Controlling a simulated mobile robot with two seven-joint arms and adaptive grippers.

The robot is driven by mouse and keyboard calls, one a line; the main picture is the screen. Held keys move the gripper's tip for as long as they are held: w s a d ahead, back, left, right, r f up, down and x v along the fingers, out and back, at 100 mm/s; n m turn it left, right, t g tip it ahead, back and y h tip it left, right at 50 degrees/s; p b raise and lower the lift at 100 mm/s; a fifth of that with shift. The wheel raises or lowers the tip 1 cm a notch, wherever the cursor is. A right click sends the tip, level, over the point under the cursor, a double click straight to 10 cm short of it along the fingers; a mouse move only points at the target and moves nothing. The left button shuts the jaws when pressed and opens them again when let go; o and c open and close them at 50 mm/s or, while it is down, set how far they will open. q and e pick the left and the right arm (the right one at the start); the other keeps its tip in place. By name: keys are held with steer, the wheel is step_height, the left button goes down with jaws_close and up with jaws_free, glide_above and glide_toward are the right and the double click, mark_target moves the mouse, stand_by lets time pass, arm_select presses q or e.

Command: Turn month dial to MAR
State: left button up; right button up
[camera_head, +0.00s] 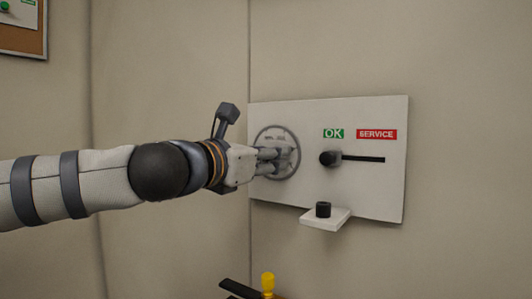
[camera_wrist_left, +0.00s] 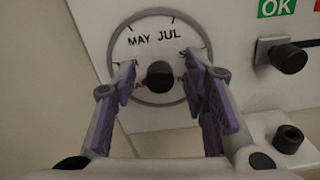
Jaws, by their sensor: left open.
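The month dial (camera_head: 297,146) is a round grey ring with a white face on the white wall panel. In the left wrist view the dial (camera_wrist_left: 149,20) shows MAY and JUL at its top; other labels are partly covered by my fingers. A black knob (camera_wrist_left: 160,74) sits at its centre, with a bit of red at its lower left. My left gripper (camera_head: 270,160) is in front of the dial. In the left wrist view my left gripper (camera_wrist_left: 160,72) is open, one finger on each side of the knob, with gaps visible. My right gripper is not in view.
Right of the dial, the panel (camera_head: 350,115) carries a green OK label (camera_head: 333,133), a red SERVICE label (camera_head: 376,135) and a black slider knob (camera_head: 329,158) at its slot's left end. Below, a small white shelf (camera_head: 318,222) holds a black cylinder (camera_head: 323,209). A yellow-topped object (camera_head: 268,281) stands lower down.

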arm_select(q)
steer(key=shift+w, duration=0.1)
jaws_close()
steer(key=shift+m, duration=0.3)
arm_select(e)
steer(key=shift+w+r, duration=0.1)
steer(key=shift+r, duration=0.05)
arm_select(q)
steer(key=shift+r+m+p, duration=0.15)
steer(key=shift+m+p, duration=0.3)
steer(key=shift+m, duration=0.45)
steer(key=shift+m+p, duration=1)
steer(key=shift+m, duration=2.6)
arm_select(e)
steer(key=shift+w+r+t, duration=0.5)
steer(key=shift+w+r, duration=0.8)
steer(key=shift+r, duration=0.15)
arm_select(q)
steer(key=shift+f, duration=0.2)
